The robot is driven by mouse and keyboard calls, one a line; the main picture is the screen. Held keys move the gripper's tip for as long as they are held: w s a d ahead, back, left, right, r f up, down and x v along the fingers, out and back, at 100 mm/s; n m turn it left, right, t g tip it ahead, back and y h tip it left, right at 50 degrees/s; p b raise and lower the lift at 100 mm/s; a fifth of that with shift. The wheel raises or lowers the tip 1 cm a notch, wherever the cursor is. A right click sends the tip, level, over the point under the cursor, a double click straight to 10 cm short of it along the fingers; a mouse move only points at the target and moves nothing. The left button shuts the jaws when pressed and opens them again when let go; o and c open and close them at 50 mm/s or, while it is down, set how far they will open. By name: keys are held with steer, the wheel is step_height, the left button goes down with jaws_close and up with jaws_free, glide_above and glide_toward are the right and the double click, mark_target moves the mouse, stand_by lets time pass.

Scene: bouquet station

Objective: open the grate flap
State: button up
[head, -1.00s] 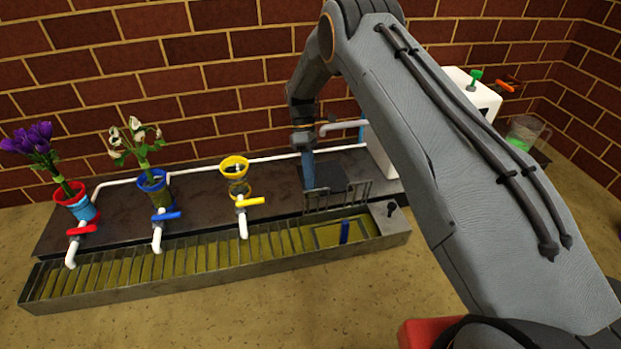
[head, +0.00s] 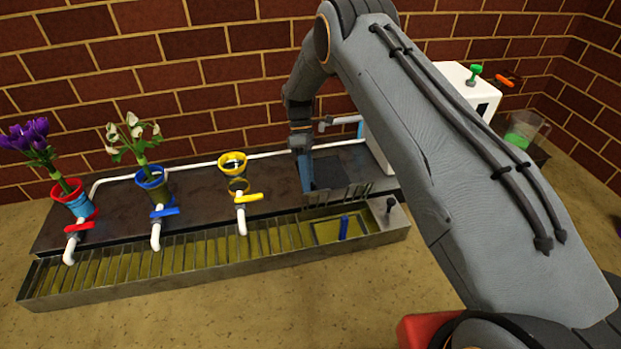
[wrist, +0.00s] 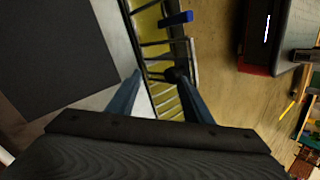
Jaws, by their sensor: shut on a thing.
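The grate flap (head: 340,194), a small barred metal panel, stands raised along the back edge of the trough's right end. My gripper (head: 306,188) reaches down at the flap's left end. In the wrist view my gripper (wrist: 158,92) has its two blue-grey fingers on either side of the flap's bars and is shut on it. The exact contact is hard to see.
The long grated trough (head: 150,270) runs along the front of a dark counter. Three taps, red, blue and yellow (head: 248,198), stand over it, with flower-filled red and blue cups and a yellow cup (head: 232,160) behind. A white box (head: 470,85) stands at the right.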

steer(key=shift+d+f, duration=0.1)
steer(key=shift+d, duration=0.3)
steer(key=p+v, duration=0.2)
steer(key=v, duration=0.6)
steer(key=shift+a, duration=0.35)
